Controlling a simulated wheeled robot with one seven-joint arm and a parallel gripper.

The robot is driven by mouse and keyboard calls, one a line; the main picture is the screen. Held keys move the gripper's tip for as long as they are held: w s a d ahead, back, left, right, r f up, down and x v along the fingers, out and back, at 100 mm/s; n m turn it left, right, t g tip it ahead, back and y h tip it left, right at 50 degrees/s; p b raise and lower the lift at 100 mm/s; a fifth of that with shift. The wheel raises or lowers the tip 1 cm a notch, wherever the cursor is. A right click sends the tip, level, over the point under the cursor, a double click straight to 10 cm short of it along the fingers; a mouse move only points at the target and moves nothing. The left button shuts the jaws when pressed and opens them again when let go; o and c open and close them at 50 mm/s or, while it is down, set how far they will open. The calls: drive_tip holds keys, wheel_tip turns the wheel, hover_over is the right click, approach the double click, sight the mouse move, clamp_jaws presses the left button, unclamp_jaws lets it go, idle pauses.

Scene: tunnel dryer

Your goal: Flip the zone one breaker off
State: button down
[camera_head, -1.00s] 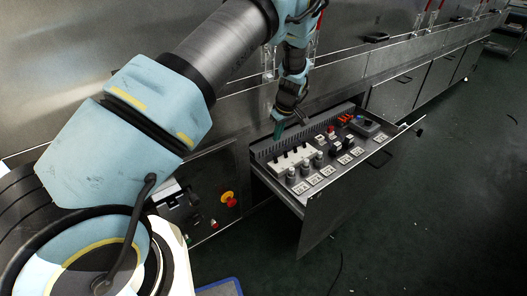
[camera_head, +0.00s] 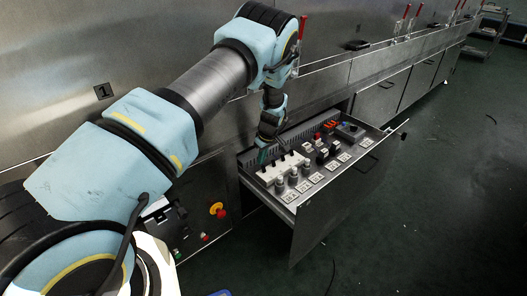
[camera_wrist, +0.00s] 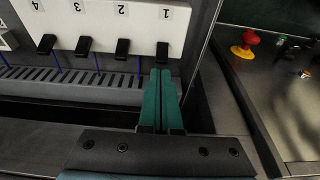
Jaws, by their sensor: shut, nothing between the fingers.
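The white breaker block (camera_head: 280,168) lies in the open drawer in the head view. In the wrist view its face (camera_wrist: 100,20) carries upside-down numbers 1 to 4 from right to left, each with a black lever. The zone one lever (camera_wrist: 162,50) is at the right end. My gripper (camera_wrist: 166,72) has green fingers pressed together, empty. Their tips are just below the zone one lever in the wrist view; I cannot tell whether they touch. In the head view my gripper (camera_head: 263,158) is at the block's left end.
The drawer (camera_head: 330,205) also holds grey cylindrical parts, labelled plates and red terminals. A slotted grey duct (camera_wrist: 75,82) runs beside the levers. A red emergency stop button (camera_head: 222,212) sits on the panel left of the drawer. The floor at right is open.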

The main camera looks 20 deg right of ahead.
sight(263, 166)
drive_tip(key=shift+x, duration=0.95)
drive_tip(key=shift+s+d+t+b, duration=0.1)
drive_tip(key=shift+s+t+b, duration=0.3)
drive_tip(key=shift+t+b, duration=0.3)
drive_tip(key=shift+s, duration=0.1)
drive_tip(key=shift+s+d+t+y+b, duration=0.2)
drive_tip(key=shift+s+t+y+b, duration=0.2)
drive_tip(key=shift+t+b, duration=0.5)
drive_tip(key=t+b, duration=0.1)
drive_tip(key=b, duration=0.1)
drive_tip(key=s+t+b, duration=0.1)
drive_tip(key=b, duration=0.2)
drive_tip(key=shift+s+d+f+t+y+b, duration=0.2)
drive_tip(key=shift+f+t+y+b, duration=0.1)
drive_tip(key=shift+y, duration=0.1)
drive_tip(key=shift+r+t, duration=0.3)
drive_tip(key=shift+r, duration=0.15)
drive_tip(key=shift+w+a+r, duration=0.1)
